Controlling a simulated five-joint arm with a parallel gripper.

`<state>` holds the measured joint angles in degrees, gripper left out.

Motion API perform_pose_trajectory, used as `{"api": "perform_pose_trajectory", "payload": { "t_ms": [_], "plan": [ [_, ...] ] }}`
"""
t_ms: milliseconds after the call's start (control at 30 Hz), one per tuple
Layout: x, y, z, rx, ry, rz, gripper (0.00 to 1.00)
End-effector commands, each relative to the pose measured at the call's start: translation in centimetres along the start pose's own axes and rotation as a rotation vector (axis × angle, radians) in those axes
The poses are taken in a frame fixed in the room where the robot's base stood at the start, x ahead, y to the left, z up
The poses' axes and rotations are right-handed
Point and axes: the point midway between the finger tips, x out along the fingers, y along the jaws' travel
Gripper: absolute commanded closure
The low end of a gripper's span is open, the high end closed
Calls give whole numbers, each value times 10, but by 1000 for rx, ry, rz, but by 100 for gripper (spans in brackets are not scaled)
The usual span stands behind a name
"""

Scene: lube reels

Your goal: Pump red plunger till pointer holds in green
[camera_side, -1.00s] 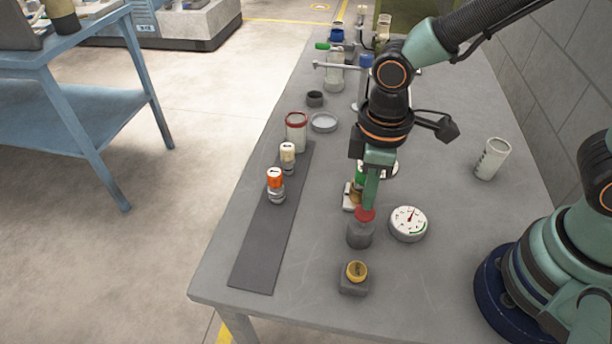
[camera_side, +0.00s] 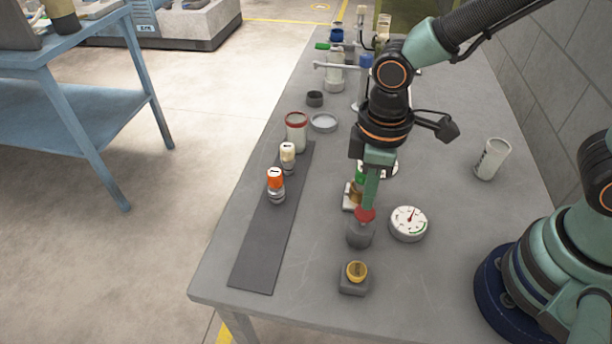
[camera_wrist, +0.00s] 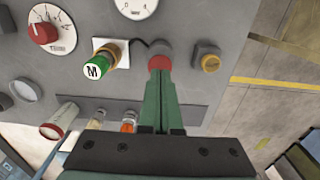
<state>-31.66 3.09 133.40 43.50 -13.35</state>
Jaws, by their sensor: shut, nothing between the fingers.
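The red plunger (camera_side: 365,216) stands on a grey cylindrical pump body (camera_side: 360,236) on the bench. My gripper (camera_side: 370,207) points down with its fingers shut and empty, the tips at the top of the plunger. In the wrist view the shut fingertips (camera_wrist: 160,78) meet the red plunger (camera_wrist: 160,62) and hide part of it. The white gauge (camera_side: 408,224) lies just right of the pump. Its red pointer stands near the top of the dial, apart from the green arc at the lower right. In the wrist view the gauge (camera_wrist: 135,6) is cut off by the top edge.
An orange-topped fitting (camera_side: 275,180) and a cream-topped one (camera_side: 287,155) stand on a dark strip (camera_side: 262,250). A white cup (camera_side: 492,158) stands at right.

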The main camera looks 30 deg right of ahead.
Motion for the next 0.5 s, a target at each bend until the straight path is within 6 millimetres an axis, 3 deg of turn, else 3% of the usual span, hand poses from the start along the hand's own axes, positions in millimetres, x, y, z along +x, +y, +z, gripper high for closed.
{"api": "perform_pose_trajectory", "payload": {
  "t_ms": [500],
  "plan": [
    [8,0,0,0,-2,0,100]
  ]
}}
